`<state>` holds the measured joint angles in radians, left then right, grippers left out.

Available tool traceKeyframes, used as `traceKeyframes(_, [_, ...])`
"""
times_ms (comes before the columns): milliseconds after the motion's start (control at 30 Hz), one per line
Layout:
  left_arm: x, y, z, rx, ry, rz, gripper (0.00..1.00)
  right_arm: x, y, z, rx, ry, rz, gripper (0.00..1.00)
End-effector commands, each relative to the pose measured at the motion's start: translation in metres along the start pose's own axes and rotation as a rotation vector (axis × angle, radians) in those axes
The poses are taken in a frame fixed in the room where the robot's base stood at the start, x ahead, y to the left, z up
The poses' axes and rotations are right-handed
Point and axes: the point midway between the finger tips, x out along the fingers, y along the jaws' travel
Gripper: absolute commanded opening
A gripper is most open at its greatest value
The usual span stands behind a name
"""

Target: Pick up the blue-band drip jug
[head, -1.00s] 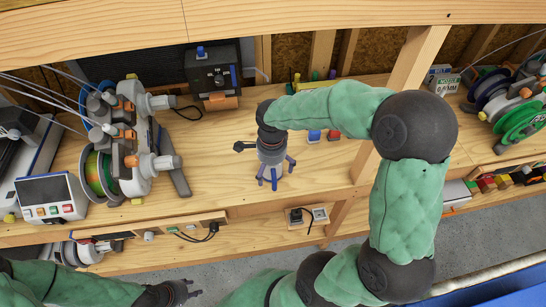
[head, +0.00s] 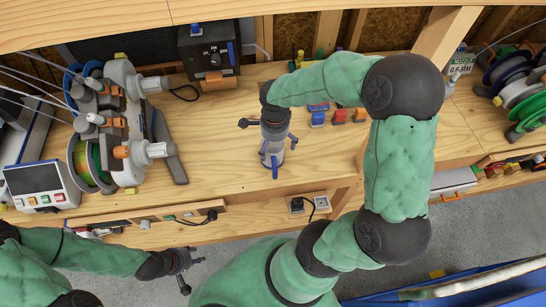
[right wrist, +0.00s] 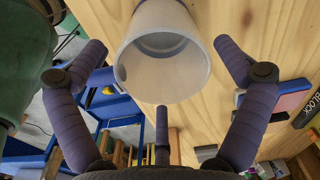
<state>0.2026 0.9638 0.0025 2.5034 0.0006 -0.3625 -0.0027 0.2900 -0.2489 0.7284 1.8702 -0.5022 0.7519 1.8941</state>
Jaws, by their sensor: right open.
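A pale, whitish round jug (right wrist: 165,50) shows in the right wrist view with its open mouth towards the camera. My left gripper (head: 186,271) is open and empty, low in the picture, in front of the bench.
A printer with spools (head: 120,125) and a control panel (head: 42,185) stand at left. A black box (head: 209,52) is behind. Blue block (head: 318,118) and red block (head: 340,116) lie right of the right gripper. A wooden post (head: 445,35) rises further right.

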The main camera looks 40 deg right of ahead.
Motion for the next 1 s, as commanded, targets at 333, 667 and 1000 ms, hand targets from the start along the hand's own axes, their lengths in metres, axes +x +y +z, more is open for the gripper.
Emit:
traceKeyframes(333, [0.013, -0.005, -0.001, 0.000, 0.000, 0.000, 0.40, 0.046, -0.005, 0.001, 0.000, -0.001, 0.003, 1.00])
traceKeyframes(667, [0.013, -0.005, -0.001, 0.000, 0.000, 0.000, 0.40, 0.047, -0.005, 0.001, 0.000, -0.001, 0.001, 0.80])
traceKeyframes(1000, [0.013, -0.005, -0.001, 0.000, 0.000, 0.000, 0.40, 0.047, -0.005, 0.001, 0.000, -0.001, 0.001, 0.43])
